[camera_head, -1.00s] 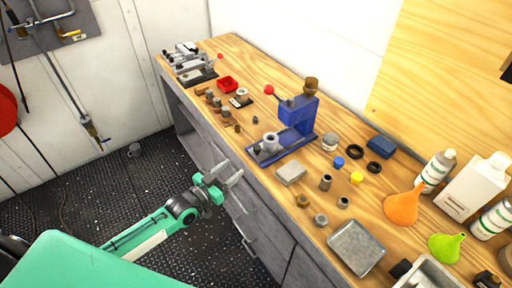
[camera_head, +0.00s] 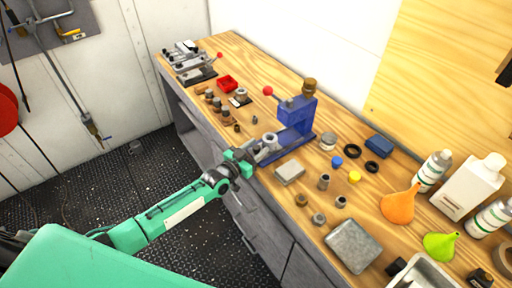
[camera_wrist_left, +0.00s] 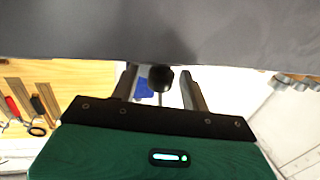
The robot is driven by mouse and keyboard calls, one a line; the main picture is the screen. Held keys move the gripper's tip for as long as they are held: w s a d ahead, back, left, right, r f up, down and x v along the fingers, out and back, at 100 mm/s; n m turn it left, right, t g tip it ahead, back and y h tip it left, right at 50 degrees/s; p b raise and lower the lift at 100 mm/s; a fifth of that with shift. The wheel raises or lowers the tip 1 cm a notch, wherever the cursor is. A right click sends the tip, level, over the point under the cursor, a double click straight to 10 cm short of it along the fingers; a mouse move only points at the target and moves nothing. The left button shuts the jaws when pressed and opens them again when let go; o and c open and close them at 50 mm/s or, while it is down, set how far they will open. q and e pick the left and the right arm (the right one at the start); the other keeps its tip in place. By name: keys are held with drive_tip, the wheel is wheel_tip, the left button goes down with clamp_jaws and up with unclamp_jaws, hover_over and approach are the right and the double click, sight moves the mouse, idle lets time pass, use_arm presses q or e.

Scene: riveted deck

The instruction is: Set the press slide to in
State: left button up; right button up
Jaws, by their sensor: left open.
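The blue press (camera_head: 296,120) stands on the wooden bench top, with a red ball lever on its left and a brown cap on top. A silver ring-shaped part (camera_head: 270,140) sits at the front of its base. My left gripper (camera_head: 254,156) is at the bench's front edge, close to the front of the press base. In the left wrist view its two fingers are apart, with a black round knob (camera_wrist_left: 160,77) on a thin rod showing between them; I cannot tell whether they touch it. The slide's position is largely hidden by the gripper. My right gripper is not in view.
A grey block (camera_head: 289,172) lies just right of my gripper. Several small metal parts, a metal tray (camera_head: 354,246) and an orange funnel (camera_head: 399,204) stand further right. A large grey surface (camera_wrist_left: 160,30) fills the top of the wrist view.

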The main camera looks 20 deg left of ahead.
sight(265, 143)
use_arm(q)
clamp_jaws()
drive_tip(key=shift+d+b+x, duration=0.2)
drive_tip(key=shift+b+x, duration=0.3)
drive_tip(key=shift+x, duration=0.5)
drive_tip(key=shift+d+b+x, duration=0.2)
drive_tip(key=shift+b+x, duration=0.25)
drive_tip(key=shift+x, duration=0.5)
drive_tip(key=shift+d, duration=0.1)
unclamp_jaws()
drive_tip(key=shift+s, duration=0.15)
